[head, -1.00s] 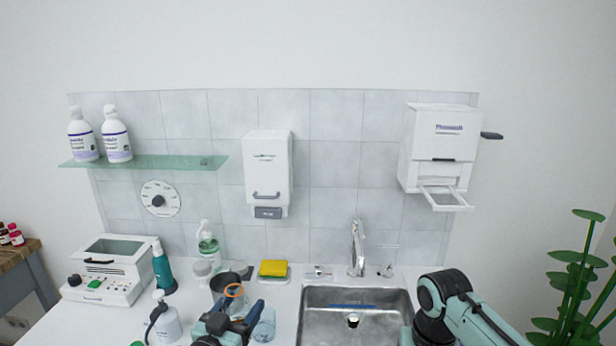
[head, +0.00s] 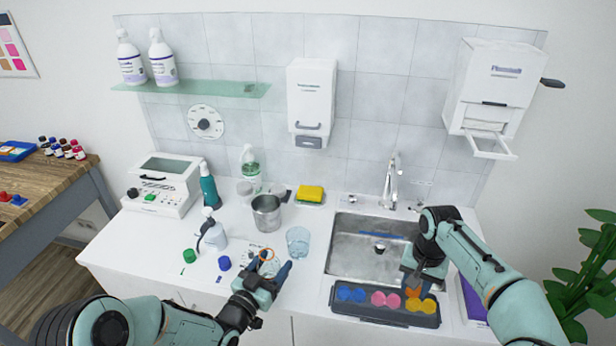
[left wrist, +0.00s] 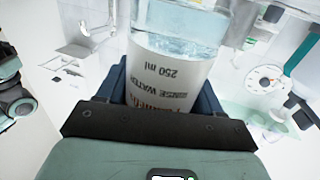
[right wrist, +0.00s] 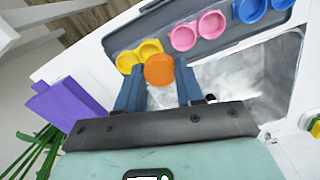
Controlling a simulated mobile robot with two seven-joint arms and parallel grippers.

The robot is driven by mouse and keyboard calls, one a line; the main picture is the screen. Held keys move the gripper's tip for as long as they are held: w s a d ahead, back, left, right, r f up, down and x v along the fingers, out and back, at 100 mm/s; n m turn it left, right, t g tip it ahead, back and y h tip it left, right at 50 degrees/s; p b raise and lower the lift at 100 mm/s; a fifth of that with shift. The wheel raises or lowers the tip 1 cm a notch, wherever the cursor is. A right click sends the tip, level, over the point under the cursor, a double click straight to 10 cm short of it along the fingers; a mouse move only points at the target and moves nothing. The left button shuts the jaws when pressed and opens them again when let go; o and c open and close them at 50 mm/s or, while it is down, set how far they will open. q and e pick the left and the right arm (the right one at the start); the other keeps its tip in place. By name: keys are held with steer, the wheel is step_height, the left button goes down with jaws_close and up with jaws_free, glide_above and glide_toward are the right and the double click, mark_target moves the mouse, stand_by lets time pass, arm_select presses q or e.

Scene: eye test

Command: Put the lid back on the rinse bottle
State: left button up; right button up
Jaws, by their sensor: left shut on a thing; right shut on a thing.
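The rinse bottle is clear with an orange ring at its neck (head: 266,256). My left gripper (head: 268,279) is shut on it at the front of the counter. In the left wrist view the bottle (left wrist: 172,72) fills the jaws, its "250 ml" print showing; its top is out of that view. My right gripper (head: 415,285) is shut on a round orange lid (right wrist: 159,70), above the yellow end of a dark tray (right wrist: 110,38) in the right wrist view. In the head view the lid (head: 412,292) is small. Lid and bottle are well apart.
A glass beaker (head: 298,241) stands just right of the bottle; a steel cup (head: 266,214) is behind. A green cap (head: 190,255) and blue cap (head: 224,263) lie left, near a spouted bottle (head: 213,236). The sink (head: 355,255) lies between my grippers.

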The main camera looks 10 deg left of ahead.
arm_select(q)
steer(key=s+d+r+m+g+h, duration=0.2)
steer(key=d+h, duration=0.4)
steer(key=d, duration=0.3)
steer(key=s+m+g, duration=0.1)
steer(key=m, duration=0.1)
steer(key=shift+s+d+m, duration=0.3)
steer(key=shift+s, duration=0.1)
